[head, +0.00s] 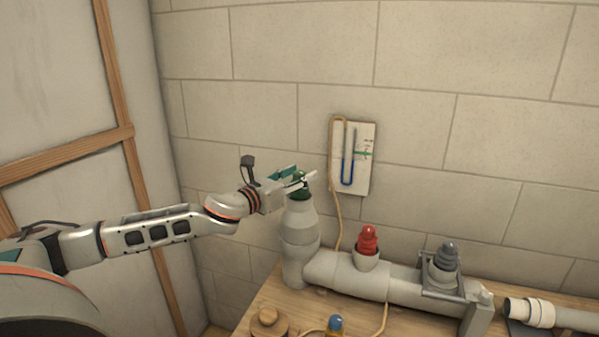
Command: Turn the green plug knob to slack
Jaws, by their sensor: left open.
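The green plug knob (300,188) sits on top of the upright grey pipe (299,234) at the left end of the pipework. It is small here and partly hidden by my left gripper. My left gripper (307,180) reaches in from the left with its fingers at the knob. It is open, with its fingers near or around the knob; I cannot tell whether they touch it. My right gripper is not in view.
A red plug (368,241) and a grey clamped plug (445,258) stand on the horizontal pipe. A gauge board (352,157) with a tan hose hangs on the wall behind. A wooden knob (268,319) and blue-topped piece (336,324) are on the bench.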

